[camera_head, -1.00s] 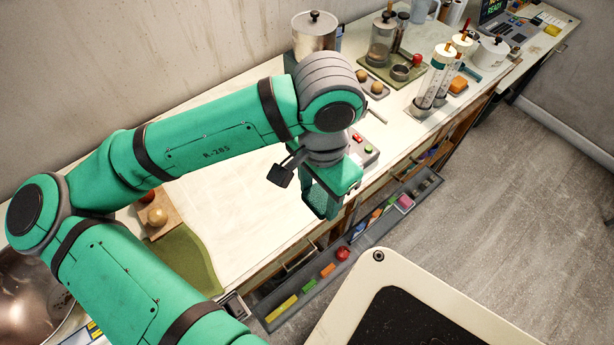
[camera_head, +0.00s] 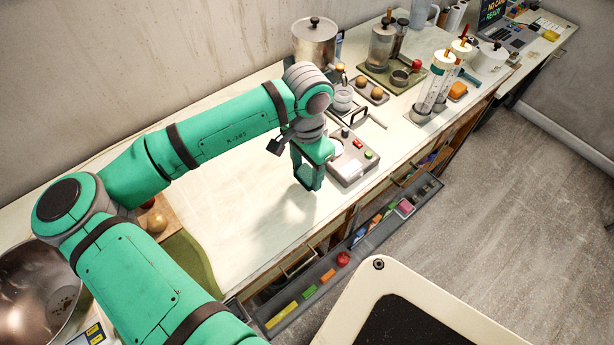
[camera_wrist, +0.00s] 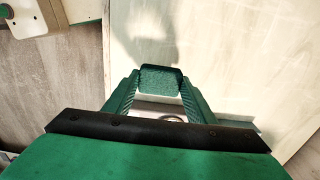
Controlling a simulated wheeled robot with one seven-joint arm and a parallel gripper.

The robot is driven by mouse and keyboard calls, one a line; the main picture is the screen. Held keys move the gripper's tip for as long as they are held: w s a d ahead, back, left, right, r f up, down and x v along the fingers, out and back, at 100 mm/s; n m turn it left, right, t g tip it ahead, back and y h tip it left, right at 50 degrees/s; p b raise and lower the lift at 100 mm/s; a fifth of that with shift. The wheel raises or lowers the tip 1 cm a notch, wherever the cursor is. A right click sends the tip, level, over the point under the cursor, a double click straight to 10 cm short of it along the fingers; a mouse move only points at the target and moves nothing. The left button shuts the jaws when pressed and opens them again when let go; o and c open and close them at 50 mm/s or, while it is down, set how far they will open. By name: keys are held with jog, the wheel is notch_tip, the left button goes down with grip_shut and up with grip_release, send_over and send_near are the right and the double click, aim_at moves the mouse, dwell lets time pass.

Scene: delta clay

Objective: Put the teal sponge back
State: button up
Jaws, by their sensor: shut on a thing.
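The teal sponge (camera_wrist: 161,80) sits between the two fingertips of my gripper (camera_wrist: 158,88) in the wrist view. My gripper is shut on it. In the head view my gripper (camera_head: 308,182) points down over the white counter (camera_head: 235,205), left of a grey box with buttons. The sponge cannot be made out from the gripper in the head view. A shadow falls on the counter beside the gripper, and I cannot tell the exact height of the sponge above it.
The grey box (camera_head: 352,165) with red and green buttons stands right of my gripper. A steel pot (camera_head: 314,42) and a green tray (camera_head: 388,80) stand at the back.

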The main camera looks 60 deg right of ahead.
aim_at(307, 174)
jog(key=shift+f, duration=1.55)
jog(key=shift+f, duration=0.15)
jog(key=o, duration=1)
notch_tip(307, 174, up, 12)
jog(key=shift+w+r, duration=0.1)
jog(key=shift+r, duration=0.05)
jog(key=shift+s+d, duration=0.15)
jog(key=shift+s, duration=0.05)
jog(key=shift+w, duration=0.1)
jog(key=shift+a, duration=0.2)
